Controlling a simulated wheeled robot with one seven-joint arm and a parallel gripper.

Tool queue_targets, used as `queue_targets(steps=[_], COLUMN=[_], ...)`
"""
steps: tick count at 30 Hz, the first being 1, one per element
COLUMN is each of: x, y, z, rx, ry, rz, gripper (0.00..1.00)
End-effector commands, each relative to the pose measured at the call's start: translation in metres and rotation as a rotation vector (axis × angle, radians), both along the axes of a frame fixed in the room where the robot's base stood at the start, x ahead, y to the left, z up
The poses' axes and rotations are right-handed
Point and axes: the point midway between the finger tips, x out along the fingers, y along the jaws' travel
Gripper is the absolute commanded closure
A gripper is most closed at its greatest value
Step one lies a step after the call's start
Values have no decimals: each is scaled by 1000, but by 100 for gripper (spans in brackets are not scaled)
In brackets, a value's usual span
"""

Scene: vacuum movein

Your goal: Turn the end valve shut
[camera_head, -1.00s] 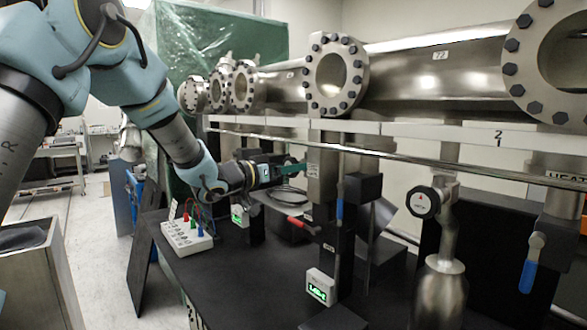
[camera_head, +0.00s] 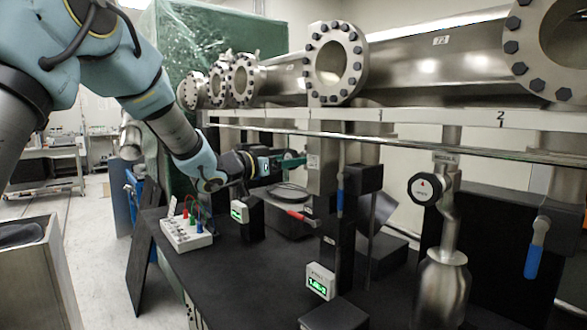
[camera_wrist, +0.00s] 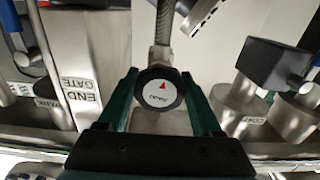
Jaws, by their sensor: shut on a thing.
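The end valve's knob (camera_wrist: 160,88) is round and black, with a white face and a red arrow pointing up in the wrist view. It sits on a ribbed metal stem. My gripper (camera_wrist: 160,97) has its two green fingers on either side of the knob and is shut on it. A label reading END GATE (camera_wrist: 80,92) is on the metal block left of the knob in the wrist view.
A steel pipe (camera_head: 440,60) with bolted flanges runs above. Another round black knob (camera_head: 425,188) stands to the right, near blue-handled levers (camera_head: 533,262). A red lever (camera_head: 300,216), a lit meter (camera_head: 320,281) and a white box with plugs (camera_head: 187,232) are on the black bench.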

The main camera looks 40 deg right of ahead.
Motion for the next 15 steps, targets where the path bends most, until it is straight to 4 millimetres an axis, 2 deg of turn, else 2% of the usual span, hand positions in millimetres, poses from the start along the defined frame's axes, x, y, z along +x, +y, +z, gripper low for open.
queue_targets(steps=[1, 15], x=[0, 1], y=[0, 0], z=[-6, -6], rx=[-5, -30], ry=[-39, -482], rz=[1, 1], gripper=[89, 89])
